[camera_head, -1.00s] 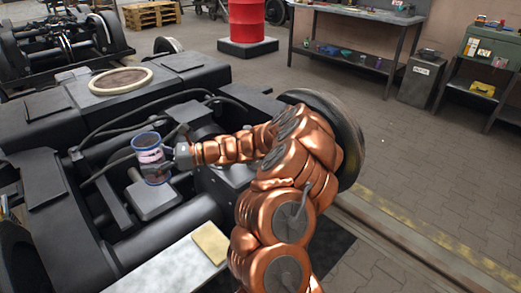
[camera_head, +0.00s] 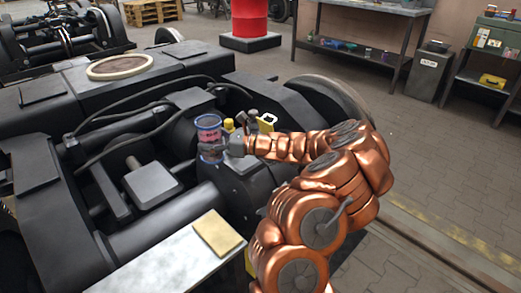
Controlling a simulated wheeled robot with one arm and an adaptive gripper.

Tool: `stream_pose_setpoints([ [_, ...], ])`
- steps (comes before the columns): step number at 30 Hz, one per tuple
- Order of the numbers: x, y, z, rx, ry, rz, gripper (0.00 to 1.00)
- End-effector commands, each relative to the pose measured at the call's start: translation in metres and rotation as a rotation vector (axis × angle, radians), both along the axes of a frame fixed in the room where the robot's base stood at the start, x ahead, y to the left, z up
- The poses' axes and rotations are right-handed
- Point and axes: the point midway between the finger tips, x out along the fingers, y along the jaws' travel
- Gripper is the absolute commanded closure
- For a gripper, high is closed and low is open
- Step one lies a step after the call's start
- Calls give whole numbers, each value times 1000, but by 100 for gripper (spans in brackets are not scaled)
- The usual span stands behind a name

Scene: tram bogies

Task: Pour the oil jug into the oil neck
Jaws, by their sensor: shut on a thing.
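The oil jug (camera_head: 209,138) is a clear vessel with blue rims and a red-pink label. It looks upright, with dark liquid low inside. My gripper (camera_head: 230,146) is at its right side and shut on it; the fingers are mostly hidden. The jug is in front of the dark gearbox housing of the bogie, and I cannot tell its height above it. I cannot tell for certain which of these is the oil neck.
A grey bench top (camera_head: 178,262) with a tan cloth (camera_head: 218,233) is in the foreground. Black hoses (camera_head: 130,122) cross the bogie frame, and a wheel (camera_head: 335,98) stands behind my arm. A red drum (camera_head: 249,18) and workbench (camera_head: 370,14) are far back.

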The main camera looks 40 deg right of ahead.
Motion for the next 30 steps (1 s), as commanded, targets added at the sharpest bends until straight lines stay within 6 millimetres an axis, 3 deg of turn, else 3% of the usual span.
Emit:
stream_pose_setpoints([
  [1,-4,-12,-13,2,-3,-27,69],
  [6,-16,-45,-34,2,-2,-106,69],
  [13,-31,-78,-54,4,1,-189,69],
  [19,-37,-89,-60,5,1,-217,69],
  [30,-37,-91,-59,10,4,-219,69],
])
